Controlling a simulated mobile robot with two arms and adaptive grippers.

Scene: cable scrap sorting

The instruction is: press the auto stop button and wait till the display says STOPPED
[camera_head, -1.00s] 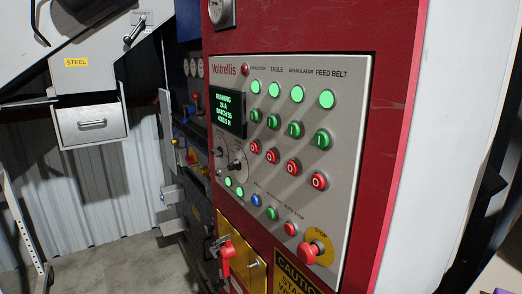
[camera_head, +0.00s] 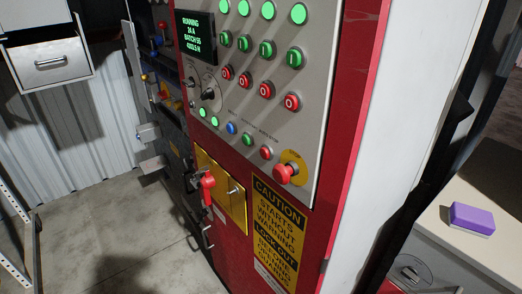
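The grey control panel (camera_head: 237,95) is on the red cabinet. Its display (camera_head: 195,36) shows green text reading RUNNING, with 24 A and a batch line below. In the bottom row are a blue button (camera_head: 231,128), a green button (camera_head: 247,139) and a small red button (camera_head: 266,153). Their labels are too small to read surely; the small red one appears to be the auto stop button. A larger red mushroom stop button (camera_head: 286,172) on a yellow disc is to its right. Neither of my grippers is in view.
Green lamps (camera_head: 268,10), green buttons and red O buttons (camera_head: 266,90) fill the upper panel. A red handle (camera_head: 207,186) sticks out from a yellow plate below. A counter with a purple sponge (camera_head: 472,218) stands at right. Concrete floor (camera_head: 130,225) is clear at left.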

